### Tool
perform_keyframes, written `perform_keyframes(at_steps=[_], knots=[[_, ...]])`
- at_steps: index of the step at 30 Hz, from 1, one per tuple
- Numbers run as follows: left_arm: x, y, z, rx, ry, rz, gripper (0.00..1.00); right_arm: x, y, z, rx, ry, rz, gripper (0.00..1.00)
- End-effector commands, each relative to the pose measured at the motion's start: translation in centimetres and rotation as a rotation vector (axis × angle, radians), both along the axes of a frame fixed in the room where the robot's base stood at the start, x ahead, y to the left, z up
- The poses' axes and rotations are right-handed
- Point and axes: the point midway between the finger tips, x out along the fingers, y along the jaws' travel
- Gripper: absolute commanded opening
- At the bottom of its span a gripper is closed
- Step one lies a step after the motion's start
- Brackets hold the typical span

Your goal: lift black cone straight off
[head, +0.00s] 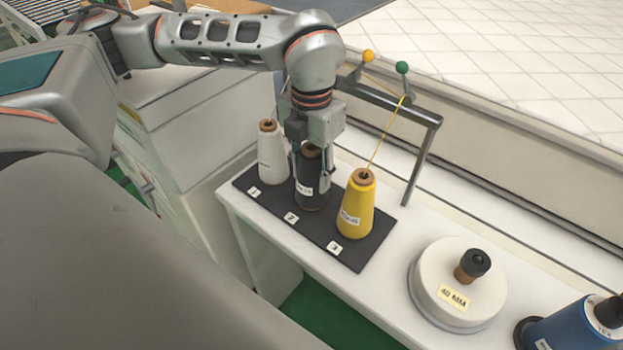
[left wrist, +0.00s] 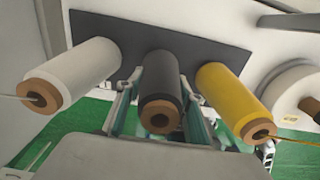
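The black cone (head: 312,192) stands upright on the dark mat (head: 345,256), between a white cone and a yellow cone, by the label 2. My left gripper (head: 310,182) points down over it, with one finger on each side. In the left wrist view the black cone (left wrist: 160,92) sits between the two fingers, its brown core end toward the camera. The fingertips are very close to its sides; whether they press on it cannot be told. Its top is partly hidden by the gripper in the head view. My right gripper is not in view.
The white cone (head: 271,157) and yellow cone (head: 356,207) stand close on either side. A round white weight (head: 455,287) and blue spool (head: 570,328) lie right.

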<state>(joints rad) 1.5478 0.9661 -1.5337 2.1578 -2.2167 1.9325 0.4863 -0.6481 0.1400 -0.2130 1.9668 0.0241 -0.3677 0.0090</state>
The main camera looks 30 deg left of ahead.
Motion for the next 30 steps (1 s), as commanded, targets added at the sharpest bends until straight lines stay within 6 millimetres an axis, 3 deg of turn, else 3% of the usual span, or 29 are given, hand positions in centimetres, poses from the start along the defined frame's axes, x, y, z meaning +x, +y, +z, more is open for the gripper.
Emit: perform_keyframes(at_steps=[1, 3, 17, 23, 30], knots=[[0.0, 0.0, 0.0, 0.0, 0.0, 0.0, 0.19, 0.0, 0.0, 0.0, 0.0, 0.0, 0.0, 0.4], [0.0, 0.0, 0.0, 0.0, 0.0, 0.0, 0.07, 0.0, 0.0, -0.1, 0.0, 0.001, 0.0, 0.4], [0.1, 0.0, 1.0, -0.001, -0.003, 0.0, 0.07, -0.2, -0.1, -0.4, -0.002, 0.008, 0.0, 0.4], [0.1, 0.0, 3.6, -0.001, -0.005, 0.001, 0.07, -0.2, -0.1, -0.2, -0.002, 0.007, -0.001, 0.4], [0.2, 0.0, 8.4, -0.001, -0.007, 0.0, 0.07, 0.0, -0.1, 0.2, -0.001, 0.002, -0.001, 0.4]])
